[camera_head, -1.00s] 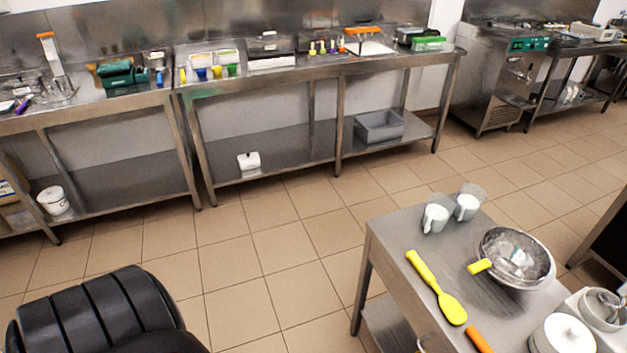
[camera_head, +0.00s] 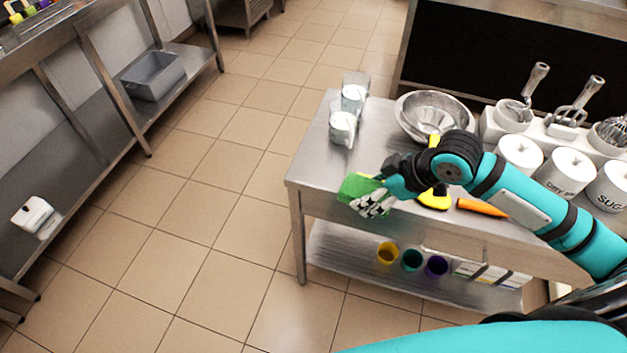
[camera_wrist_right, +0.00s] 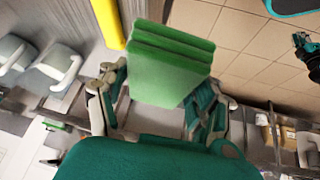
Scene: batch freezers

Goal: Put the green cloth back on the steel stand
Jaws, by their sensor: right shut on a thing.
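The green cloth (camera_head: 357,187) is a folded stack, held at the front left part of the steel stand's top (camera_head: 318,165). My right gripper (camera_head: 376,201) is shut on it. In the right wrist view the cloth (camera_wrist_right: 172,62) sits between the two fingers of the gripper (camera_wrist_right: 155,100), with its layers showing. I cannot tell whether the cloth touches the stand's top or hangs just over it. My left gripper is not in view.
Two measuring jugs (camera_head: 342,127) and a metal bowl (camera_head: 432,115) stand behind the cloth. A yellow spatula (camera_head: 434,202), partly hidden by my arm, and an orange-handled tool (camera_head: 481,208) lie to its right. White canisters (camera_head: 566,170) stand farther right. Several coloured cups (camera_head: 411,260) are on the lower shelf.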

